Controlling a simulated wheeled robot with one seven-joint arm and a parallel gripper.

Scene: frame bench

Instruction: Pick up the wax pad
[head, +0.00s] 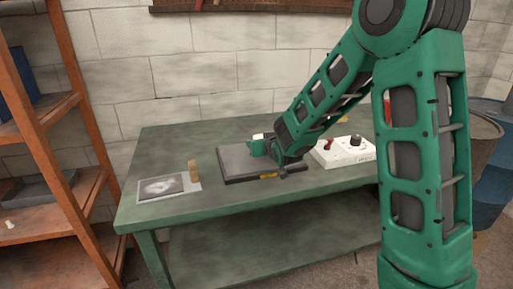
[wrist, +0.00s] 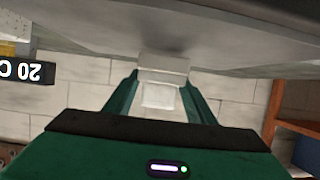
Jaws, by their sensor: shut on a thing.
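The wax pad, a small white block (wrist: 162,95), sits between the two green fingers of my gripper (wrist: 160,92) in the wrist view. In the head view, a bit of white (head: 258,137) shows at the fingers of my gripper (head: 258,147). My gripper is shut on the pad, over the dark grey slab (head: 234,165) on the green bench. I cannot tell whether the pad touches the slab. My arm hides part of the slab's right side.
A white box with knobs (head: 345,154) stands right of the slab. An orange shelf (head: 85,150) is at left, barrels (head: 488,150) at right.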

